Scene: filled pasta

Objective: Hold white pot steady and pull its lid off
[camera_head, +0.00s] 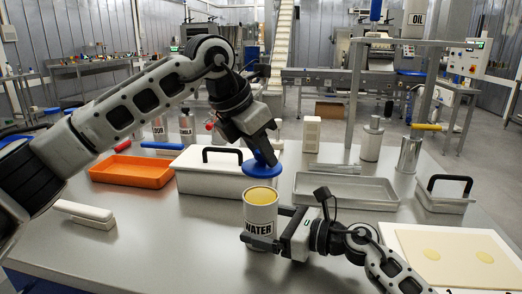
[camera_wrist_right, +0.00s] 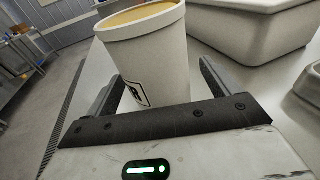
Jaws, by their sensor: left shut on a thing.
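My left gripper (camera_head: 263,150) is shut on the lid from above. My right gripper (camera_head: 263,227) has one finger on each side of the pot, low on its body. In the right wrist view the pot (camera_wrist_right: 150,60) stands between the fingers (camera_wrist_right: 163,85), and a narrow gap shows beside the right finger.
An orange tray (camera_head: 132,183), a white bin with a black handle (camera_head: 195,184) and a grey metal tray (camera_head: 345,204) stand behind the pot. A board with pasta sheets (camera_head: 411,242) lies at the right.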

